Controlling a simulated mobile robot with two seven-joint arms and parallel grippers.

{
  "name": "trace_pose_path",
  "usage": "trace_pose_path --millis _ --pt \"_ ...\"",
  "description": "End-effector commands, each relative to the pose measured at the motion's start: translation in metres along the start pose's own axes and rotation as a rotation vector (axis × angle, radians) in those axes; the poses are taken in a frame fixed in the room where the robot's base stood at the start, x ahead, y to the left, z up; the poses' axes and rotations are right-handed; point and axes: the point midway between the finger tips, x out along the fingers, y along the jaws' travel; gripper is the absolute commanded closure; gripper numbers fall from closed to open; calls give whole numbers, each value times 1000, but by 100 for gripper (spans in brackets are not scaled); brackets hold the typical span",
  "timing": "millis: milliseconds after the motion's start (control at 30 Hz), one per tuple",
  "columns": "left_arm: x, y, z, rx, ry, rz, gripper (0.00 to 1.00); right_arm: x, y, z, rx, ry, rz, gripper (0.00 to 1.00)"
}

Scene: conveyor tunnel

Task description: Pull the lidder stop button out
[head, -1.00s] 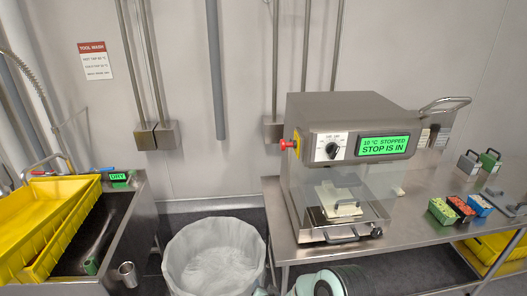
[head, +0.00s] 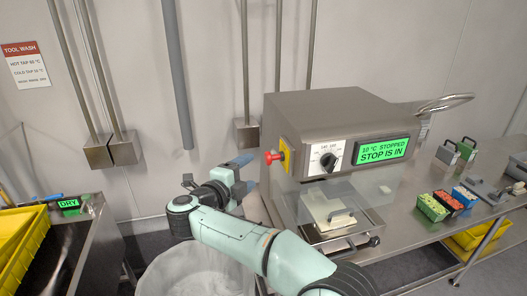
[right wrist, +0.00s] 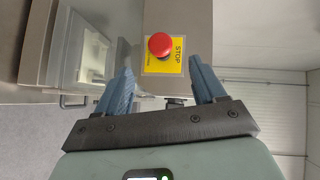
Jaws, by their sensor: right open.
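The lidder (head: 325,120) is a grey metal machine on a steel table. Its green display (head: 381,150) reads "10 °C STOPPED, STOP IS IN". The red stop button (head: 270,157) sticks out from a yellow plate on its left side. In the right wrist view the button (right wrist: 160,45) is round and red, on the yellow plate marked STOP. My right gripper (head: 246,170) is just left of and slightly below the button. In the right wrist view its blue fingers (right wrist: 162,80) are apart and empty, with the button beyond and between them. My left gripper is not in view.
A bin with a clear liner (head: 190,270) stands below my right arm. A sink with yellow trays (head: 20,245) is at left. Vertical pipes run along the wall behind.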

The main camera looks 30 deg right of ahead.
Motion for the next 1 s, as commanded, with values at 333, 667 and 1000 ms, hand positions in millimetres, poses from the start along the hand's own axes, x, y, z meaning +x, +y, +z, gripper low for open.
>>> trace_pose_path --millis 333,667,1000 --pt "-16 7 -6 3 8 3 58 61 -2 -1 -1 6 -1 31" --pt "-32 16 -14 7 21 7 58 118 -2 0 -1 2 -2 31" --pt "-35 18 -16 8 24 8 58 132 0 0 -1 0 -2 31"
